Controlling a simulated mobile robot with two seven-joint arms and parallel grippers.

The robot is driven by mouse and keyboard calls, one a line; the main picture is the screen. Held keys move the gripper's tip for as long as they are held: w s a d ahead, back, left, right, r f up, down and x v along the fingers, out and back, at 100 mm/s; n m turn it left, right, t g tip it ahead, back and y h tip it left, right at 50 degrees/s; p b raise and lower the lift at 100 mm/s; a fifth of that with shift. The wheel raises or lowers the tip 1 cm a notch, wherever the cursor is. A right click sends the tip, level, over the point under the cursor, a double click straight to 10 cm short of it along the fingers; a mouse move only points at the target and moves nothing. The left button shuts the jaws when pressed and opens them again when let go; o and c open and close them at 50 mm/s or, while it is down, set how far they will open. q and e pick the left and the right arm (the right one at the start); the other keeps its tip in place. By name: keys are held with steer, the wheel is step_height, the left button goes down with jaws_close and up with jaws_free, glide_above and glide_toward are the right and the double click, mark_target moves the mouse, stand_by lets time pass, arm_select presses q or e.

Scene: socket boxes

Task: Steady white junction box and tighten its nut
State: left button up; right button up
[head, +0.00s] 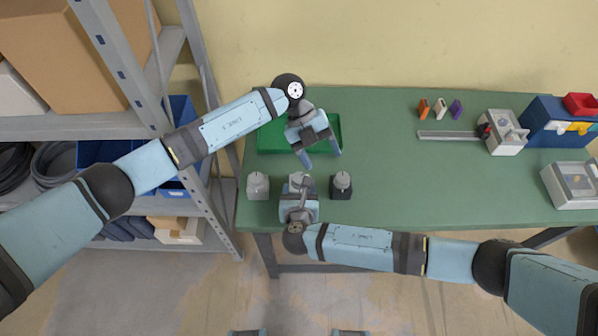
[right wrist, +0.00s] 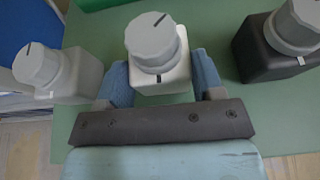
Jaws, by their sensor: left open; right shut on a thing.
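The white junction box (right wrist: 175,74) stands upright between a grey one and a black one. Its round grey nut (right wrist: 152,46) sits on top, with a dark line on the nut's top face and a dark mark on the box's near side. In the head view the white box (head: 299,178) is partly hidden by my right gripper. My right gripper (right wrist: 161,84) is shut on the white box, one blue finger at each side. My left gripper (head: 321,160) is open and empty, fingers pointing down, behind and slightly right of the white box, near the green tray.
The grey box (head: 257,187) and black box (head: 341,187) stand close on either side. A green tray (head: 268,136) lies behind. Coloured clips (head: 440,107), a metal rail (head: 447,134) and more boxes are further right. The table's middle is clear.

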mark_target(299, 177)
arm_select(q)
steer(key=w+a+n+t+y, duration=0.1)
steer(key=w+a+y, duration=0.4)
steer(key=a, duration=0.1)
steer(key=x, duration=1.1)
steer(key=shift+w+d+f, duration=0.1)
steer(key=shift+w+d, duration=0.05)
steer(key=shift+d, duration=0.05)
steer(key=c, duration=0.9)
